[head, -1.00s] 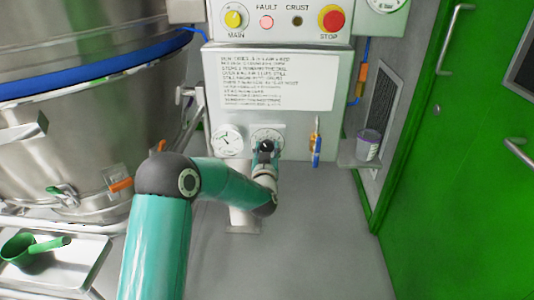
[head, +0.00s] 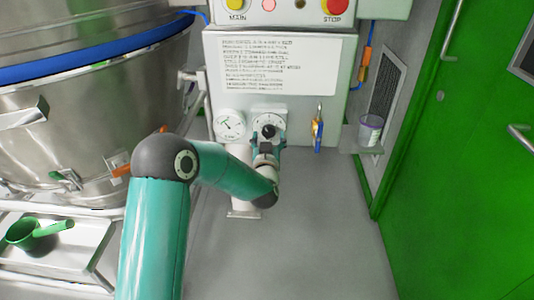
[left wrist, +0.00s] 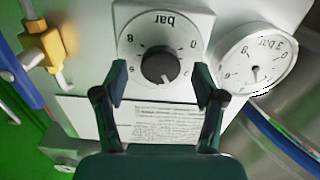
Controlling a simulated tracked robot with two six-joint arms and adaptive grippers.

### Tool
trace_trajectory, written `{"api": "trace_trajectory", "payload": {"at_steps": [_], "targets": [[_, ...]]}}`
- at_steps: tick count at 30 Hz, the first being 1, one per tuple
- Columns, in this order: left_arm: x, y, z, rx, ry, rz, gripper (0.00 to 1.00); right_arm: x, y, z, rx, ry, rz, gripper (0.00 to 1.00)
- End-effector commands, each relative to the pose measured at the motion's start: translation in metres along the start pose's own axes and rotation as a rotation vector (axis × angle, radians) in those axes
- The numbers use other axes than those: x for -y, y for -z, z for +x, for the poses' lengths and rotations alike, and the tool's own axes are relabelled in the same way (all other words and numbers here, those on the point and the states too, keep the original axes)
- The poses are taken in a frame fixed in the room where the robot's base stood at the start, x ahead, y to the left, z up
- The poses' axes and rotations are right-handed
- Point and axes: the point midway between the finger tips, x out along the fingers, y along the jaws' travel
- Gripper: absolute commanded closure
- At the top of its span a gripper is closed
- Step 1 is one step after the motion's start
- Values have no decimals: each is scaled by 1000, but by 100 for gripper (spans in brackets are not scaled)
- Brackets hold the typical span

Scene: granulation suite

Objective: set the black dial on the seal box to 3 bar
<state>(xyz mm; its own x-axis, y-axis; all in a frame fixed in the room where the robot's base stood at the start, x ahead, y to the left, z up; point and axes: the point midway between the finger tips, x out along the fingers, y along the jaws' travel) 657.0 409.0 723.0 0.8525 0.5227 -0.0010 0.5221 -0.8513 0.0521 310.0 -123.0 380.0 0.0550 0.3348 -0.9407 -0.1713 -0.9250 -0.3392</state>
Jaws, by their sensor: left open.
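The black dial (head: 268,131) is on a white scale plate low on the seal box (head: 225,95). In the left wrist view the dial (left wrist: 159,67) appears upside down, its scale marked in bar; I cannot read its setting for sure. My left gripper (head: 267,147) is in front of the dial. In the left wrist view its two fingers (left wrist: 161,84) are open, one on each side of the dial's lower part, with visible gaps to it. A round pressure gauge (head: 230,124) sits beside the dial; its scale is also in bar. My right gripper is not in view.
A printed notice (head: 275,66) is above the dial. A blue-handled valve (head: 318,130) hangs to its right, near a cup on a shelf (head: 369,131). A large steel vessel (head: 90,120) fills the left. The floor (head: 310,220) below is clear.

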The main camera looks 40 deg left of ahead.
Motion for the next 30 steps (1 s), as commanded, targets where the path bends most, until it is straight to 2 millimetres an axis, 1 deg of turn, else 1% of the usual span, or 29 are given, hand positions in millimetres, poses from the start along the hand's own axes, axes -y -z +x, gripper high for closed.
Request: {"api": "trace_trajectory", "payload": {"at_steps": [1, 9, 12, 15, 20, 30], "targets": [[0, 0, -9, 1, -2, 1, 30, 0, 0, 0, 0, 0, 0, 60], [0, -1, -63, 3, -2, 0, 30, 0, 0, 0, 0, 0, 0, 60], [-1, -1, -79, 2, -2, 0, 30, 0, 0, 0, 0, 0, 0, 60], [0, -1, -90, 1, 0, -1, 30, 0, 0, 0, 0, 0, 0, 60], [0, -1, -97, 0, 0, -1, 30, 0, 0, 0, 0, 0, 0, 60], [0, -1, -97, 0, 1, -1, 30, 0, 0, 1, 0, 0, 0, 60]]}}
